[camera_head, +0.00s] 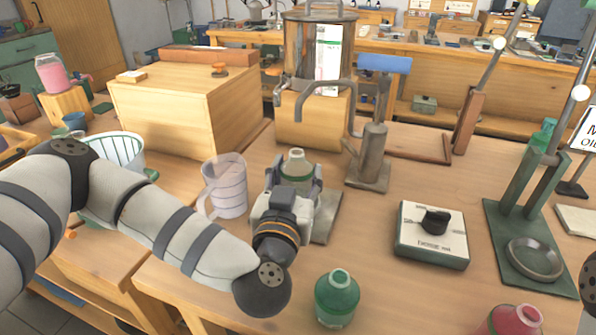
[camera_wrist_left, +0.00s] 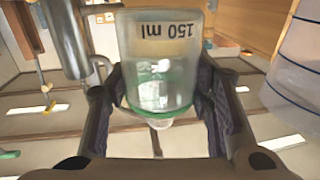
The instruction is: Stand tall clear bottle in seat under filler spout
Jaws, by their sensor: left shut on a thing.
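The clear bottle (camera_head: 297,166) is upright in my left gripper (camera_head: 292,186), near the middle of the table. My left gripper is shut on it; the fingers stand on either side of its body. In the left wrist view the bottle (camera_wrist_left: 163,62) is between the fingertips (camera_wrist_left: 164,105), with an upside-down "150 ml" label and a green band. A grey plate (camera_head: 328,220) shows just right of the gripper; whether the bottle touches it is hidden. A grey pillar with a blue handle (camera_head: 375,145) and a curved spout stands behind and right.
A clear measuring jug (camera_head: 226,184) stands close left of my gripper. A green bottle (camera_head: 337,298) and a red bottle (camera_head: 514,321) stand at the front. A dial box (camera_head: 432,236) and a green ring stand (camera_head: 535,258) are to the right. The distiller (camera_head: 308,60) stands behind.

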